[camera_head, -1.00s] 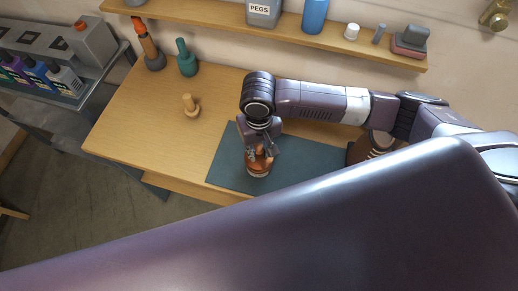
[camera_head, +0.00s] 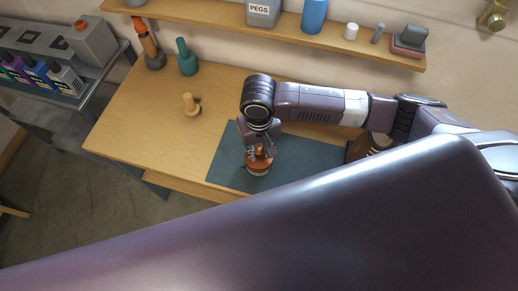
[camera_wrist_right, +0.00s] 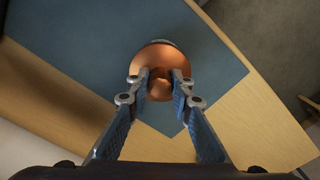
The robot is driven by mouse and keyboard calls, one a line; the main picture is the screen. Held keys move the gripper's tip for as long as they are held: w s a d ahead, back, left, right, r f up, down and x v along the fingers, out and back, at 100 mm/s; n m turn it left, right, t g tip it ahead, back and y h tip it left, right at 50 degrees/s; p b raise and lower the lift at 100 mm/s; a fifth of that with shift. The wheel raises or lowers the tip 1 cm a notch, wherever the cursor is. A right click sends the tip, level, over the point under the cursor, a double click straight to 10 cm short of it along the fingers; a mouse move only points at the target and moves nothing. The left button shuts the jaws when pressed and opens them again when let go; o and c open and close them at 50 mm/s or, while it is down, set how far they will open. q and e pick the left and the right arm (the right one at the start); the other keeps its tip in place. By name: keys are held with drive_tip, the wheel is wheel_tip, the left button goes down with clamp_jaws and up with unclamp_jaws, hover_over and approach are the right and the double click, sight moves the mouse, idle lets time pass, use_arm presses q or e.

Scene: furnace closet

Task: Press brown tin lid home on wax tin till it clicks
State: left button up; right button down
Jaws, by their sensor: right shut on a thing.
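The brown tin lid (camera_wrist_right: 160,58) is a round, shiny copper-brown disc with a knob on top, seen from above in the right wrist view. My right gripper (camera_wrist_right: 160,82) is shut on its knob, one finger on each side. In the head view my right gripper (camera_head: 258,150) points down over the mat. The wax tin (camera_head: 258,170) stands under it, a small brown body with a pale band. A grey edge of it shows past the lid in the wrist view. The seam is too small to tell whether the lid is fully seated. My left gripper is not in view.
The tin stands on a dark blue-green mat (camera_head: 225,165) near the table's (camera_head: 140,125) front edge. A small wooden peg (camera_head: 191,104) stands left of the mat. A wall shelf (camera_head: 210,18) runs behind.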

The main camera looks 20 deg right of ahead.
drive_tip(key=shift+f, duration=0.8)
drive_tip(key=c, duration=1.6)
unclamp_jaws()
drive_tip(key=shift+r, duration=4.05)
